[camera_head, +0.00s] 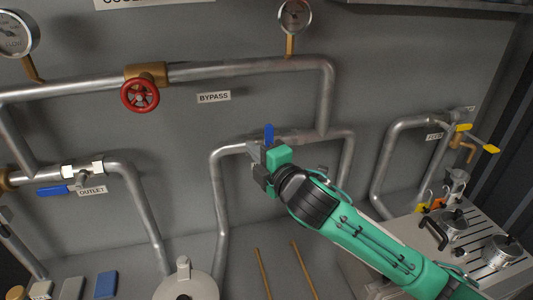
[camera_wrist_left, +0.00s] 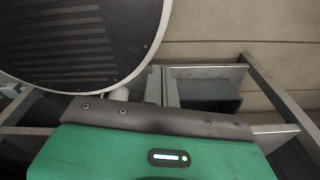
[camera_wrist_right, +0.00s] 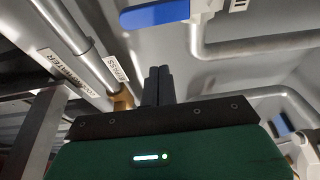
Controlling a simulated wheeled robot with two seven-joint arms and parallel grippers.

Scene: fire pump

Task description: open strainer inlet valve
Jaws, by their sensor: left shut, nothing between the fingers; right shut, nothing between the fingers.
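A valve with a blue lever (camera_head: 269,135) sits on the lower middle pipe, below and right of the BYPASS label. The lever points up in the head view, and the valve's own label is not visible. My right gripper (camera_head: 256,156) is just below and left of this lever. In the right wrist view its shut, empty fingers (camera_wrist_right: 157,86) lie below a blue lever (camera_wrist_right: 155,14) on a white valve body, with a visible gap. My left gripper (camera_wrist_left: 162,86) is shut and empty in the left wrist view, away from the pipes.
A red handwheel (camera_head: 140,95) is on the upper pipe. A blue outlet lever (camera_head: 55,190) lies level at left. Yellow levers (camera_head: 484,138) are at right. A steel bench with pots (camera_head: 502,250) stands at lower right. A round dark disc (camera_wrist_left: 75,40) is close to my left gripper.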

